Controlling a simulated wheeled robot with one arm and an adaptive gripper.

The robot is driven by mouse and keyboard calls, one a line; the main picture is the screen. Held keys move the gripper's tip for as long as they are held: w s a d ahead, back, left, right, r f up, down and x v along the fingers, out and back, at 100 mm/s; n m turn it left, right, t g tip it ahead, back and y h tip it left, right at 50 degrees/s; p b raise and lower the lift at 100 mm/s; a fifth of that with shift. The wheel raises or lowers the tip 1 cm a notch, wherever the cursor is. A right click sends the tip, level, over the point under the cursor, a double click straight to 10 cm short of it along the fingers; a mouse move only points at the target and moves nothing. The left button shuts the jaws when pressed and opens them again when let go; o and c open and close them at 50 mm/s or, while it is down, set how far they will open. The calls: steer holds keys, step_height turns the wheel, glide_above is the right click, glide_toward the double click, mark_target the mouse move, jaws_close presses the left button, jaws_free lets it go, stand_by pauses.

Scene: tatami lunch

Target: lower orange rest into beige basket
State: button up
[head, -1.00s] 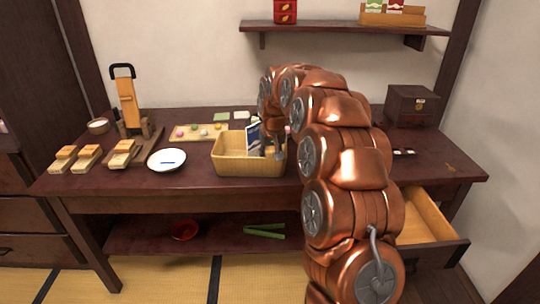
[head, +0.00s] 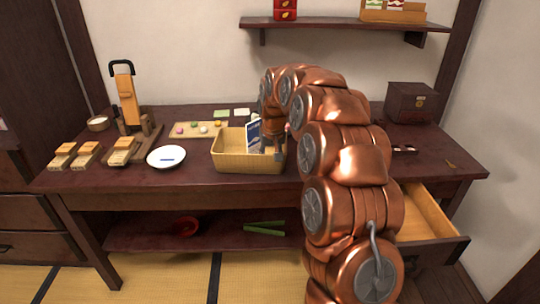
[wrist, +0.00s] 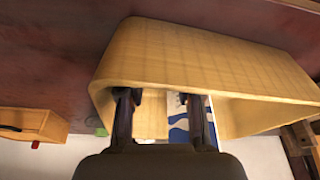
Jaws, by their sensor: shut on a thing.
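The beige basket (head: 232,163) stands on the dark table, left of my arm; its wall fills much of the wrist view (wrist: 200,62). My gripper (head: 275,150) points down at the right end of the basket, with its fingers inside the opening. In the wrist view the two fingers (wrist: 160,98) are apart, within the basket's rim. The orange rest cannot be made out in either view; whatever the fingers hold is hidden. A blue and white packet (head: 253,136) stands in the basket, close beside the fingers.
A white dish (head: 166,153) and a tray with small colourful pieces (head: 181,133) lie left of the basket. A dark box (head: 412,103) stands at the back right. An open drawer (head: 427,215) juts out at the lower right. A wall shelf (head: 340,27) hangs above.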

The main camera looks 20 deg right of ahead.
steer(key=shift+f, duration=0.65)
stand_by(0.4)
steer(key=o, duration=1)
steer(key=shift+r, duration=0.1)
steer(key=v, duration=1.1)
steer(key=shift+s+r, duration=0.1)
steer(key=shift+r, duration=0.3)
steer(key=s+a+f+n+g, duration=0.1)
steer(key=s+a+f+g, duration=0.2)
steer(key=s, duration=1.2)
steer(key=s+a+f+g, duration=0.1)
steer(key=s+a+f, duration=0.3)
steer(key=s, duration=1.1)
steer(key=s+a+f+n+g, duration=0.1)
steer(key=s+a+f+g, duration=0.2)
steer(key=s, duration=1.2)
step_height(320, 180, up, 21)
steer(key=t+p, duration=0.1)
steer(key=p, duration=1.9)
steer(key=shift+s+a+r+t+y, duration=0.25)
steer(key=shift+s+a+t+y, duration=0.05)
steer(key=shift+s+a+t, duration=0.1)
